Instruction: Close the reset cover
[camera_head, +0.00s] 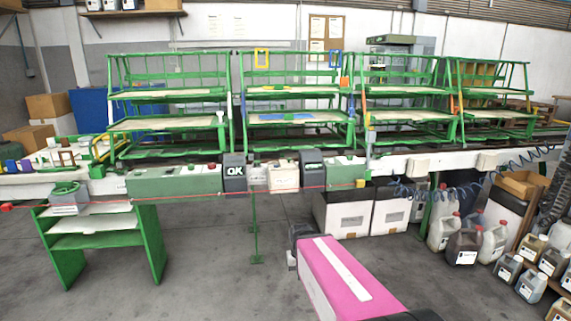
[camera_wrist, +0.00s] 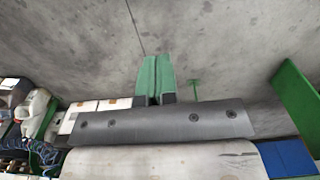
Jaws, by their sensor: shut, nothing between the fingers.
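My gripper (camera_wrist: 156,62) shows in the wrist view as two green fingers pressed together, with nothing between them and bare floor beyond. In the head view my arm reaches in from the lower right, and its dark end is below and in front of the workbench, apart from it. A row of control boxes runs along the bench front: a dark grey box marked GK (camera_head: 234,173), a cream box (camera_head: 284,177) and another dark grey box (camera_head: 312,170). I cannot make out which part is the reset cover, or whether it is open.
Green shelf racks (camera_head: 290,100) stand along the bench. Green housings (camera_head: 175,184) flank the control boxes. A green side table (camera_head: 100,235) stands at left. White bins (camera_head: 340,214) and several jugs (camera_head: 465,246) stand at right. The grey floor (camera_head: 200,270) in front is clear.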

